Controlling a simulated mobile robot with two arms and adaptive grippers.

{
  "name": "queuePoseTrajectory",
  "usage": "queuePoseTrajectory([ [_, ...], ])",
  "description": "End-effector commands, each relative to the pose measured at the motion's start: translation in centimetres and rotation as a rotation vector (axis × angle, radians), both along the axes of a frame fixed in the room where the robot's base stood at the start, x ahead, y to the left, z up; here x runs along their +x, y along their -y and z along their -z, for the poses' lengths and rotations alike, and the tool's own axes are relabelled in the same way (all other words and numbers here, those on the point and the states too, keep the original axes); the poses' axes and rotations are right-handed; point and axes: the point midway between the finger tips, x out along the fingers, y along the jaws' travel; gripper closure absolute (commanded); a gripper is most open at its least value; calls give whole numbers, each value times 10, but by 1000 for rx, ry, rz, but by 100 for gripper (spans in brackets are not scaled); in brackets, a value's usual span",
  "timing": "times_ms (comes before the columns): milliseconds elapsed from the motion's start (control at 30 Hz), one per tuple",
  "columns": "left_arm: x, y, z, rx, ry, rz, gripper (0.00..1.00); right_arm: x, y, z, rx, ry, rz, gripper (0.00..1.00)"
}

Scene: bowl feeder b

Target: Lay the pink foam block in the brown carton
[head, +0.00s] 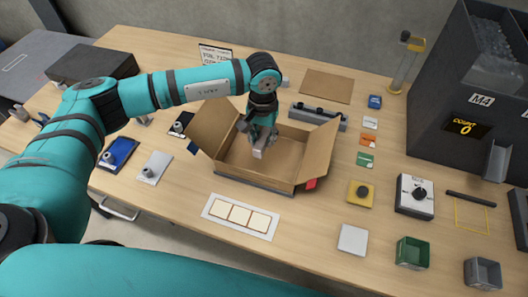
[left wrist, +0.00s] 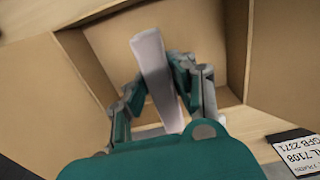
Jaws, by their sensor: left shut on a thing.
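The brown carton (head: 240,173) stands open on the table with its flaps spread outward. My left gripper (head: 262,136) points down over the carton's opening. It is shut on a pale, faintly pink block, the pink foam block (head: 258,153), which hangs inside the carton's outline. In the left wrist view the block (left wrist: 155,70) stands long and narrow between the fingers, with the carton's walls (left wrist: 55,75) around it. I cannot tell whether the block touches the carton's floor. My right gripper is not in view.
A white panel with several squares (head: 241,216) lies in front of the carton. A dark rail fixture (head: 318,116) is behind the carton.

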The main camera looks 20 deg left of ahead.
Motion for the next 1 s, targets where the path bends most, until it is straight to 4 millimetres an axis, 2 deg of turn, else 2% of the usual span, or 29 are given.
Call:
queuePoseTrajectory([
  [33,-2,0,8,0,-6,-1,98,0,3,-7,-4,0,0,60],
  [133,-2,0,25,0,-5,-1,98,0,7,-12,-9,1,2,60],
  [367,-1,0,45,0,-3,0,98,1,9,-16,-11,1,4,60],
  [600,-1,0,75,0,-2,-1,98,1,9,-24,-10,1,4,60],
  [967,0,0,81,-1,0,0,98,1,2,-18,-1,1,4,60],
  [1000,0,0,80,-1,0,0,73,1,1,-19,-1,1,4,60],
])
